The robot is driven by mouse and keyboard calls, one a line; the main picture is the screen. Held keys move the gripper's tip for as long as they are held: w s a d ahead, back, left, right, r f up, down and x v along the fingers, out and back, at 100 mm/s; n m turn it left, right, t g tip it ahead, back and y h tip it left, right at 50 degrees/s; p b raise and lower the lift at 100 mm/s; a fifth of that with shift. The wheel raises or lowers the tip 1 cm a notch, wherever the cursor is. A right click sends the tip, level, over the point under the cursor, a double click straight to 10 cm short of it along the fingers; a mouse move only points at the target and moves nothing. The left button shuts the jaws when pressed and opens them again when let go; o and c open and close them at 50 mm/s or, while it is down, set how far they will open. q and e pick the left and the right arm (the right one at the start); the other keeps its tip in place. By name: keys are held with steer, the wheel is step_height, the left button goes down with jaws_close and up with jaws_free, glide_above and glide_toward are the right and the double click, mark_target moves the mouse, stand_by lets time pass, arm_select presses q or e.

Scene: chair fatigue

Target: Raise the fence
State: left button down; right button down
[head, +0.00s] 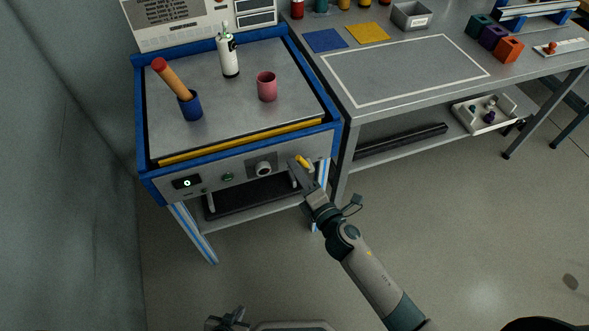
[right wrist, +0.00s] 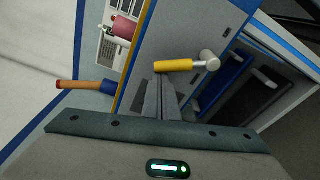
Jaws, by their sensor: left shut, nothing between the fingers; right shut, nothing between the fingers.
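A blue-framed grey machine table (head: 290,75) has a long yellow bar (head: 240,143), likely the fence, low along its front edge. A yellow lever handle (head: 303,162) is on the right of the front panel. My right gripper (head: 295,172) is shut and empty, its tips close by the handle. In the right wrist view the handle (right wrist: 173,66) lies crosswise just beyond my fingertips (right wrist: 160,84), on a metal knob; I cannot tell whether they touch. My left gripper (head: 225,320) is low at the bottom edge of the head view, shut and far from the table.
On the table stand a blue cup (head: 191,106) with a red-tipped wooden rod, a white bottle (head: 228,58) and a pink cup (head: 267,87). The panel has a dial (head: 263,169) and a green button (head: 227,177). A grey workbench (head: 440,95) adjoins on the right.

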steer(key=d+m, duration=0.1)
steer(key=r+m, duration=0.1)
steer(key=shift+w+d+r+m, duration=0.15)
steer(key=shift+w+d+m, duration=0.15)
steer(key=shift+d+m, duration=0.1)
arm_select(q)
steer(key=shift+f, duration=0.1)
arm_select(e)
steer(key=w+d+m+t, duration=0.1)
steer(key=w+d+m, duration=0.1)
steer(key=d+m, duration=0.4)
steer(key=shift+r+m+t, duration=0.15)
steer(key=shift+m+t, duration=0.25)
steer(key=shift+m, duration=1.7)
steer(key=shift+d, duration=0.1)
arm_select(q)
steer(key=shift+s+a, duration=0.1)
